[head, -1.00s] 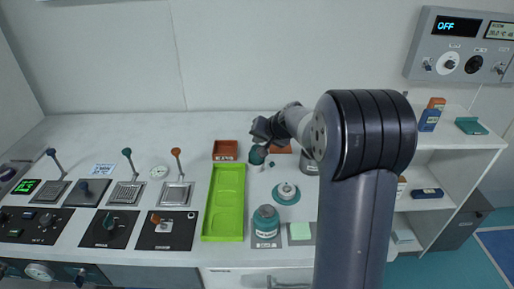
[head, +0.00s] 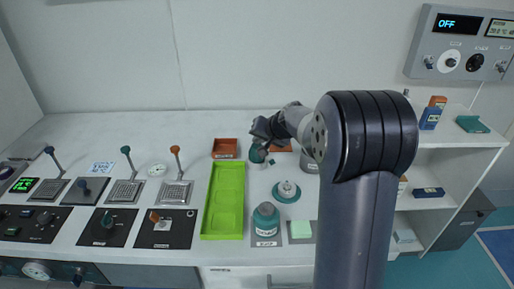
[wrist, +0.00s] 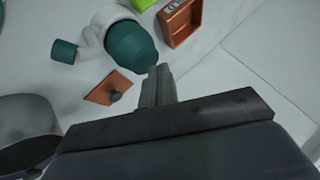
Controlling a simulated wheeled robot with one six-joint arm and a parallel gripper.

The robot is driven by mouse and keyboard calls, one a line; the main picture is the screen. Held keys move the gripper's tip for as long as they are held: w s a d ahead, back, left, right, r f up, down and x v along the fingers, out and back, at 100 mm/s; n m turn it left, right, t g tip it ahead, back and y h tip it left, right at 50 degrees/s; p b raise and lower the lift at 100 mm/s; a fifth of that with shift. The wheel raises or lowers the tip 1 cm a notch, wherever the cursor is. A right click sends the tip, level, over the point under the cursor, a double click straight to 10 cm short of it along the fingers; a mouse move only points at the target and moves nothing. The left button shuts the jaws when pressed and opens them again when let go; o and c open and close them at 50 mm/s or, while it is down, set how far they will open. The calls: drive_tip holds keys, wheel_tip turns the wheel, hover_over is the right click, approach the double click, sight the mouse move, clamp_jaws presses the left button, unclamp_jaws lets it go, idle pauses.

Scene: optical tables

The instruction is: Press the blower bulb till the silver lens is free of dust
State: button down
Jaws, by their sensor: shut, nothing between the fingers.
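The blower bulb (head: 257,155) is a teal dome at the back of the bench. In the wrist view the bulb (wrist: 132,46) sits on a white body with a teal-tipped nozzle (wrist: 66,51) at the left. My gripper (head: 262,130) is shut and empty, above and behind the bulb in the head view. In the wrist view my fingertips (wrist: 157,72) are at the bulb's near edge; I cannot tell whether they touch it. A small silver-white round piece (head: 286,188) on a teal disc looks like the silver lens. Any dust on it is too small to see.
A green tray (head: 208,227) lies left of the bulb, with an orange tray (head: 225,149) behind it. A grey pot (wrist: 22,125) stands close to my gripper. A teal jar (head: 266,217) and a pale green block (head: 300,229) stand in front. Levers and panels fill the left.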

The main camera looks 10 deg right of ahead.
drive_tip(key=shift+f+b, duration=0.9)
idle(1.0)
drive_tip(key=shift+r, duration=0.1)
idle(0.3)
drive_tip(key=shift+r+p, duration=0.9)
drive_tip(key=shift+r, duration=0.3)
drive_tip(key=shift+r, duration=0.15)
drive_tip(key=shift+r+p, duration=1.7)
drive_tip(key=shift+r, duration=0.65)
